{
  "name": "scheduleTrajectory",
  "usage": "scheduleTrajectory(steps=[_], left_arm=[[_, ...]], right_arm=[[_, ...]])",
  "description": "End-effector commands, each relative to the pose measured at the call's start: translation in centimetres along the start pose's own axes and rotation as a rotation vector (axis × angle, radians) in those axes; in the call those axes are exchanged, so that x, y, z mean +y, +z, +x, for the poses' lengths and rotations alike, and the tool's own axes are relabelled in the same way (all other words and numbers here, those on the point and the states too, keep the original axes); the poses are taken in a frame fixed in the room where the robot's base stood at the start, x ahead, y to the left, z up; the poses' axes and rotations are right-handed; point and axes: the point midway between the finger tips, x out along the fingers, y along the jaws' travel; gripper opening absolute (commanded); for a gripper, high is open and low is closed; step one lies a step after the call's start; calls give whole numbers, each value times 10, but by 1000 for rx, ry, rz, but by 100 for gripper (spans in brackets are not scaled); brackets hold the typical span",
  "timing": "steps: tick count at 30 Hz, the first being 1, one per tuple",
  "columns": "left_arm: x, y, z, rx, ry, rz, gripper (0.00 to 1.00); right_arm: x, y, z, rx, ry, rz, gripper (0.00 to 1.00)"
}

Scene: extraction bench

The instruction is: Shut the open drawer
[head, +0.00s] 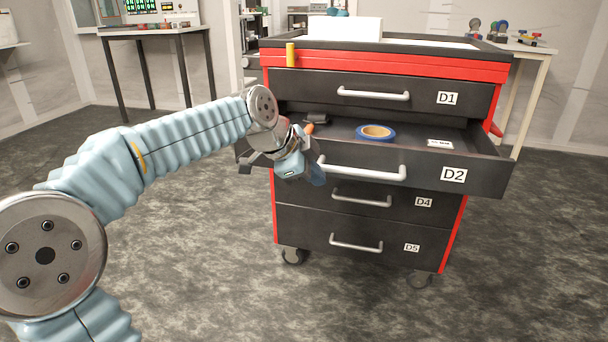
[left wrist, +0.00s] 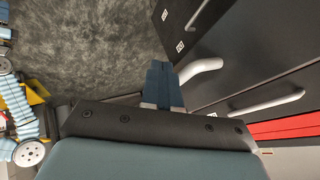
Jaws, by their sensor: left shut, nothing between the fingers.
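The open drawer labelled D2 (head: 420,178) sticks out from the black and red cabinet (head: 470,70) in the head view. It has a pale bar handle (head: 365,173). My left gripper (head: 316,178) is at the left end of this handle, in front of the drawer's face. Its blue fingers are shut with nothing between them. In the left wrist view the shut fingers (left wrist: 160,82) are beside the end of a pale handle (left wrist: 203,67). I cannot tell whether they touch it. Drawers D1 (head: 420,92), D4 (head: 400,205) and D5 (head: 390,240) are closed. My right gripper is not in view.
A blue tape roll (head: 375,132), a white card (head: 440,143) and an orange-tipped item (head: 309,128) lie in the open drawer. A yellow object (head: 290,55) is at the cabinet's top left edge. A side table (head: 150,32) stands at the back left. Floor in front is clear.

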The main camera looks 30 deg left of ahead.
Motion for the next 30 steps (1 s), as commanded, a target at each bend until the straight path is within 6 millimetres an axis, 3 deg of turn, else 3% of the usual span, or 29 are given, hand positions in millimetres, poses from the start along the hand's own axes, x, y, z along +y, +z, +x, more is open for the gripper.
scheduleTrajectory(steps=[6,22,30], left_arm=[[-15,-2,5,0,1,0,0],[-22,-2,8,-1,2,-1,0],[-60,-3,27,-2,3,-1,0]], right_arm=[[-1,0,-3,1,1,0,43],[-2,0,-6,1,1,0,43],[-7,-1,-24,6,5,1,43]])
